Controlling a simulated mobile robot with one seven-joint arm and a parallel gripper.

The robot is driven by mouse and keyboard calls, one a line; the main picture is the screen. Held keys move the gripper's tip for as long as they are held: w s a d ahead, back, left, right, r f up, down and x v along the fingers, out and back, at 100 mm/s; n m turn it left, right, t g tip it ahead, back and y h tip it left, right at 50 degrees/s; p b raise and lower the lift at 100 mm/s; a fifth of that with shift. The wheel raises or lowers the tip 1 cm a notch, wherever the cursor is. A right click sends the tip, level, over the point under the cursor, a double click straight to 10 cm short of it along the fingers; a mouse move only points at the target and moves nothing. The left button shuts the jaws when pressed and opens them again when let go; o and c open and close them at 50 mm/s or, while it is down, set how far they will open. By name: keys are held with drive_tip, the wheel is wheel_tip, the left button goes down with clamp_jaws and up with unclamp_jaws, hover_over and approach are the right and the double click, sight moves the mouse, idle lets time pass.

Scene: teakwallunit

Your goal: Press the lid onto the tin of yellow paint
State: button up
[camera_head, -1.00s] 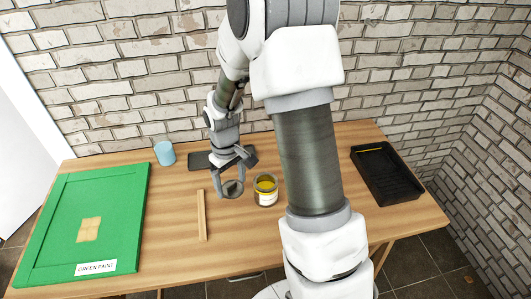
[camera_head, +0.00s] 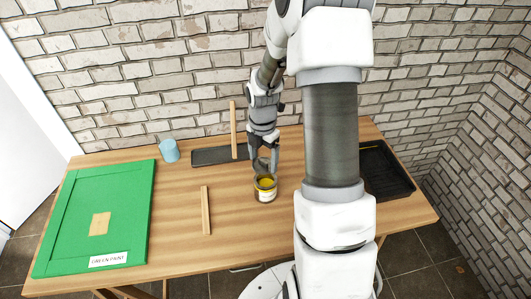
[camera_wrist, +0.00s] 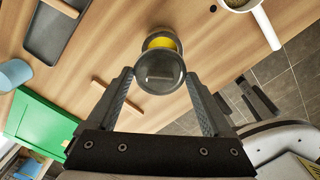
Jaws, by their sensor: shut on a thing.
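The tin of yellow paint (camera_head: 266,190) stands upright on the wooden table, open, with yellow paint showing at its mouth. My gripper (camera_head: 264,162) is just above and behind it in the head view. In the wrist view, my gripper (camera_wrist: 160,84) is shut on a round, dark, glossy lid (camera_wrist: 160,66), held at its rim between the fingertips. The lid covers part of the tin (camera_wrist: 162,41), whose yellow paint shows past the lid's upper edge. The lid looks apart from the tin, but the exact gap cannot be told.
A wooden stick (camera_head: 206,210) lies left of the tin. Behind are a dark tray (camera_head: 212,156), an upright stick (camera_head: 233,130) and a blue cup (camera_head: 169,151). A green panel (camera_head: 100,215) lies left, a black paint tray (camera_head: 385,172) right. A white handled vessel (camera_wrist: 262,25) is cut off.

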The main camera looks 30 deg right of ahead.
sight(265, 168)
drive_tip(key=shift+d+r+n, duration=0.1)
drive_tip(key=shift+d+n, duration=0.25)
drive_tip(key=shift+n, duration=0.35)
wheel_tip(265, 168, down, 4)
drive_tip(key=b, duration=0.3)
drive_tip(key=shift+f+b, duration=0.25)
drive_tip(key=shift+b, duration=0.1)
drive_tip(key=shift+f+b, duration=0.5)
drive_tip(key=shift+f, duration=0.4)
drive_tip(key=shift+f, duration=0.15)
idle(1.2)
drive_tip(key=o, duration=1.1)
drive_tip(key=shift+p, duration=0.35)
